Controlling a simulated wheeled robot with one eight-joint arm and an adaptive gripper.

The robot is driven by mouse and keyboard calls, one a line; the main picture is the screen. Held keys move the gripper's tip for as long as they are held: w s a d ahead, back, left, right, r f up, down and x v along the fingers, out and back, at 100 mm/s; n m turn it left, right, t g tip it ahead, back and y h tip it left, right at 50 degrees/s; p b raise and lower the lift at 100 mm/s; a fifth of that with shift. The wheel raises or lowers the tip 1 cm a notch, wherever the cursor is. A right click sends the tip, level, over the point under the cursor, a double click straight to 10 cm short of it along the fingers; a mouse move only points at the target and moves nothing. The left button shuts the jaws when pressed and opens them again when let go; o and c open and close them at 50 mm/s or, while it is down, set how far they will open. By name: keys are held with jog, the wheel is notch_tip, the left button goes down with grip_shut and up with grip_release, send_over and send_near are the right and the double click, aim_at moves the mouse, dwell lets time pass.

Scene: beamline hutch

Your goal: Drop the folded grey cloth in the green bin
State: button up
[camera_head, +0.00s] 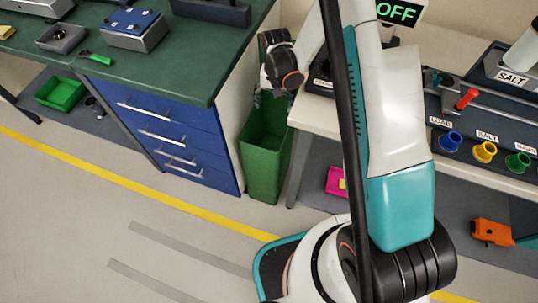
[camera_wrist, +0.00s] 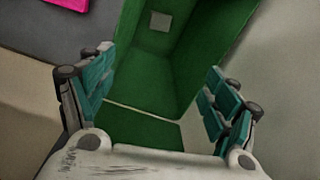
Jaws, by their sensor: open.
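The green bin (camera_head: 264,160) stands on the floor between the blue drawer unit and the light bench. In the wrist view I look into the bin (camera_wrist: 197,65) between my fingers. A small grey square (camera_wrist: 160,21) shows deep inside it, apart from my fingers; it looks like the folded grey cloth, but I cannot be certain. My gripper (camera_wrist: 158,100) is open, with nothing between its fingers. In the head view my gripper (camera_head: 262,96) is above the bin's opening, its fingertips small and partly hidden.
The blue drawer unit (camera_head: 170,130) with a green top is close on the left. The light bench (camera_head: 318,115) is close on the right, with a pink item (camera_head: 336,182) below it. A low green tray (camera_head: 60,93) sits at far left. Floor in front is clear.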

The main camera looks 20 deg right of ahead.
notch_tip(320, 180, up, 12)
jog(key=shift+f, duration=0.15)
dwell(0.3)
dwell(0.4)
